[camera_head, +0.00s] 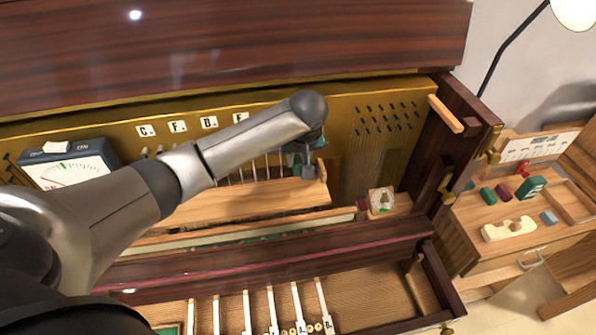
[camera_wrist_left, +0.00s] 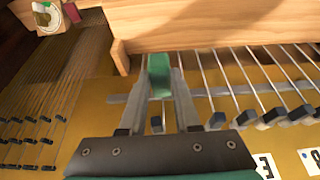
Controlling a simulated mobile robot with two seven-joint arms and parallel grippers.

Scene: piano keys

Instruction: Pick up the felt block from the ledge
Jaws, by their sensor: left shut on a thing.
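My left gripper (camera_head: 307,170) reaches into the open piano at the right end of the wooden ledge (camera_head: 235,203). In the left wrist view, the gripper's fingers (camera_wrist_left: 161,78) are shut on a small green felt block (camera_wrist_left: 159,68). The block is in front of strings and beside the edge of a wooden board (camera_wrist_left: 215,22). I cannot tell whether it touches the wood. In the head view the gripper and arm largely hide the block. My right gripper is not in view.
A maroon block (camera_head: 362,205) and a round-faced item (camera_head: 381,200) sit right of the ledge. A meter (camera_head: 70,165) stands at left. Dark pins dot the gold plate (camera_head: 345,150). A side bench (camera_head: 500,205) at right holds several small blocks.

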